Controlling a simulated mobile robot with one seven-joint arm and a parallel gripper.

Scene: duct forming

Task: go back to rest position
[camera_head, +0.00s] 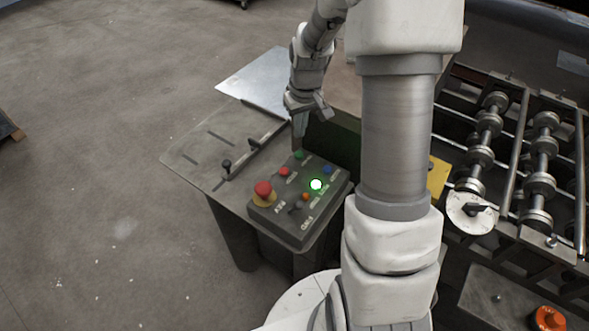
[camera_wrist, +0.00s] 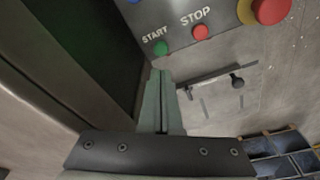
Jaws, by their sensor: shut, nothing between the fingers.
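My gripper (camera_head: 299,140) is over the far edge of the control box (camera_head: 314,217), close to the green START button (camera_head: 299,155). Its fingers are shut with nothing between them. In the wrist view my gripper (camera_wrist: 160,75) points at the green START button (camera_wrist: 161,48), with the red STOP button (camera_wrist: 200,32) to its right. I cannot tell whether the fingertips touch the START button. A green-white light (camera_head: 316,184) glows on the box.
A red emergency knob (camera_head: 263,188) rises from the box. The box stands on a grey table (camera_head: 190,158) with a metal sheet (camera_head: 255,80) behind. A roller machine (camera_head: 487,130) stands at the right. Open floor (camera_head: 100,120) lies at the left.

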